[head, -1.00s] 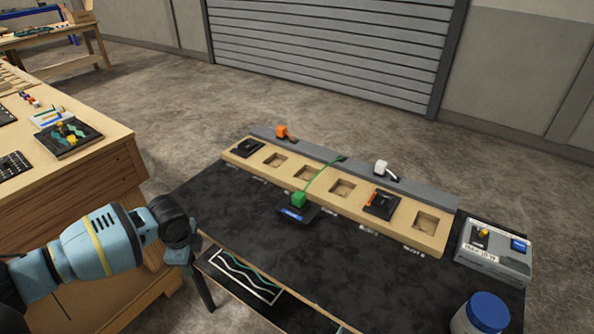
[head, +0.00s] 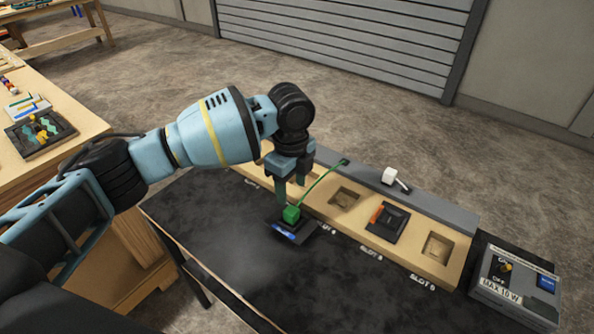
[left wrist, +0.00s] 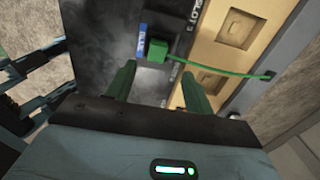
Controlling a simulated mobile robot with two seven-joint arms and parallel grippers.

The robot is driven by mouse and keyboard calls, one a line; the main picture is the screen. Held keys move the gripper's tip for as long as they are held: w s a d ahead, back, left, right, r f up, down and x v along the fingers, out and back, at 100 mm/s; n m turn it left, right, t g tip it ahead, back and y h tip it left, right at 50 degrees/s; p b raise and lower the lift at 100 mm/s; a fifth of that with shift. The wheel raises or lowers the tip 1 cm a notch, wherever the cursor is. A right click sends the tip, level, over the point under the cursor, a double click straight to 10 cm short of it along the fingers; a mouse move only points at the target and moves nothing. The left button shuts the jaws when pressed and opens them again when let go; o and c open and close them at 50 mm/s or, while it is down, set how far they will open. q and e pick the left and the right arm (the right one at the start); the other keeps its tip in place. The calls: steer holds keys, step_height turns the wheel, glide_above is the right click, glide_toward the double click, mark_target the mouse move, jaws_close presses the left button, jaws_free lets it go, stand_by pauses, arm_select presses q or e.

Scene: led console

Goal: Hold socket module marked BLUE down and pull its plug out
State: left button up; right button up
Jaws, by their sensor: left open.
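The socket module (head: 287,232) is a dark flat block with a blue label. It lies on the black table top in front of the wooden slot rail. A green plug (head: 291,214) sits on it, and its green cable runs back to the grey strip. My left gripper (head: 291,197) is open, just above and behind the plug. In the left wrist view the green plug (left wrist: 157,51) and the blue label (left wrist: 142,45) show beyond the two open fingertips (left wrist: 161,70), with nothing between them. My right gripper is not in view.
The wooden rail (head: 373,206) has empty square slots and a dark module with an orange part (head: 388,219). A white plug (head: 389,176) sits on the grey strip (head: 440,204). A grey switch box (head: 515,283) stands at the right. The front of the black table (head: 210,240) is clear.

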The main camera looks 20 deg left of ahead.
mark_target(291, 210)
arm_select(q)
steer(key=shift+s, duration=0.2)
steer(key=shift+s+f, duration=0.15)
steer(key=shift+f, duration=3.7)
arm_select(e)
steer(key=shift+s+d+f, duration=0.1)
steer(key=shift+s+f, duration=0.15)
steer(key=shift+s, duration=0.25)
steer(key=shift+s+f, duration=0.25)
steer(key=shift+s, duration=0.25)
